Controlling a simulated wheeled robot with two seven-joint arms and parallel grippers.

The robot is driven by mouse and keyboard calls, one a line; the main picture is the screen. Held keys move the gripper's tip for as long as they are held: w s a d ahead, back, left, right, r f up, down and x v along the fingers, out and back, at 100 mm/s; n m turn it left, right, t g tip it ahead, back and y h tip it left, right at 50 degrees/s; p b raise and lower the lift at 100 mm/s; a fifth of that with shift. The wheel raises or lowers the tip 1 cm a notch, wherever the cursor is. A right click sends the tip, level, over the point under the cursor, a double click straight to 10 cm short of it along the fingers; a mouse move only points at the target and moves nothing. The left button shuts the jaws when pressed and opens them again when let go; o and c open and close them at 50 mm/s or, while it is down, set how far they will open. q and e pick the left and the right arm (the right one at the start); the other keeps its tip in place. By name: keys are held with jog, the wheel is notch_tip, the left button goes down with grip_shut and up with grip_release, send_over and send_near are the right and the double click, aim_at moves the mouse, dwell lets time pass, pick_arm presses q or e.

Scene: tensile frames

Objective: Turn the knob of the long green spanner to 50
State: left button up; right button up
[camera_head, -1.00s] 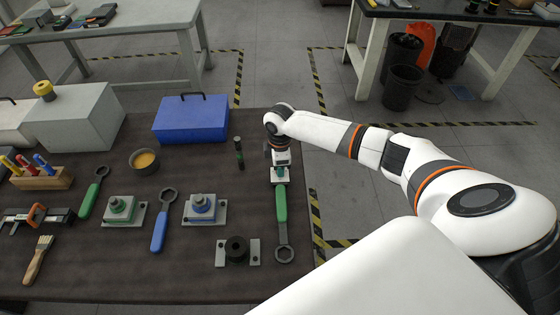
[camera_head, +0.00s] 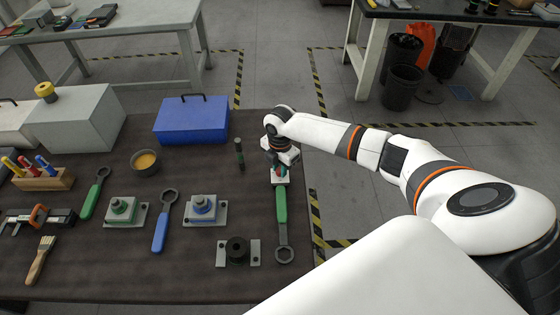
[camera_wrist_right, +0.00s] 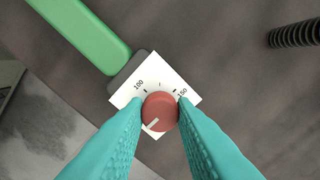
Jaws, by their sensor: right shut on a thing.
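The long green spanner (camera_head: 281,205) lies at the right side of the dark table, its ring end toward the front edge. A white dial plate (camera_head: 281,180) is at the far end of its handle. In the right wrist view, the red knob (camera_wrist_right: 160,108) sits on the white dial plate (camera_wrist_right: 152,72), beside the green handle (camera_wrist_right: 88,35). The numbers 100 and 150 show; the other marks are hidden. The knob's white pointer line faces the lower left of that view. My right gripper (camera_head: 279,169) is shut on the knob, one teal finger on each side. My left gripper is out of view.
A shorter green spanner (camera_head: 96,192) and a blue spanner (camera_head: 161,225) lie to the left. A block with a black nut (camera_head: 237,251) is close to the long spanner. A dark green cylinder (camera_head: 239,153) stands left of my gripper. A blue toolbox (camera_head: 190,120) is behind.

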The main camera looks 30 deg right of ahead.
dwell(0.5)
jog(key=o, duration=1)
notch_tip(320, 180, up, 12)
jog(key=b, duration=0.1)
jog(key=shift+s+f, duration=0.1)
